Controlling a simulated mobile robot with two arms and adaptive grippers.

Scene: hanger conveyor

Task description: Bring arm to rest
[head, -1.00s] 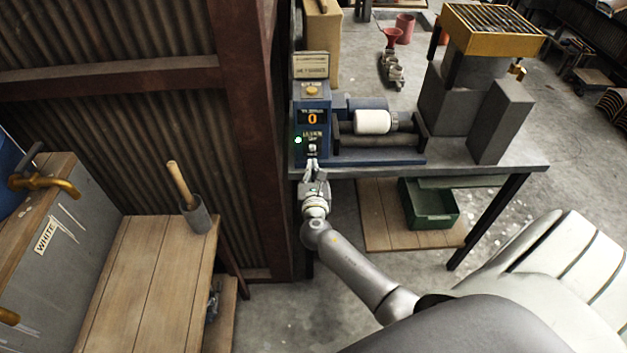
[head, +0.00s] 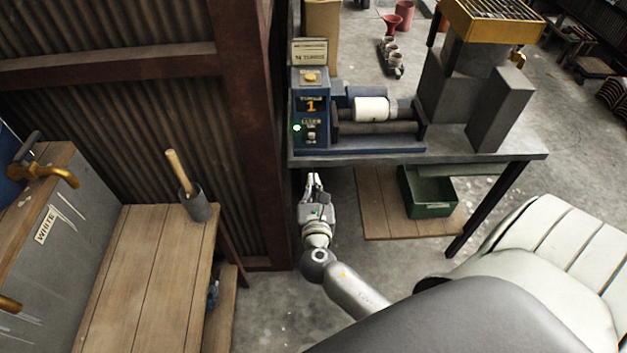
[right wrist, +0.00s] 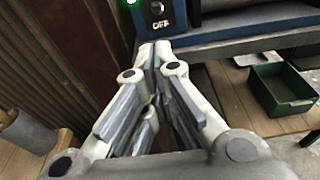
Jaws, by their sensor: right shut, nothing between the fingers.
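My right gripper (head: 314,182) is in front of and below the front edge of the machine bench, apart from it and empty. In the right wrist view its fingers (right wrist: 152,52) come together at the tips. The blue control box (head: 311,108) on the bench shows an orange 1 and a lit green lamp. Its lower switch label reads OFF in the right wrist view (right wrist: 160,22). My left gripper is out of the head view.
The bench edge (head: 470,158) is just beyond the gripper. A roller machine with a white cylinder (head: 371,109) stands on it. A green bin (head: 428,192) sits on a low wooden board. A wooden table (head: 150,275) with a mallet in a cup is at left.

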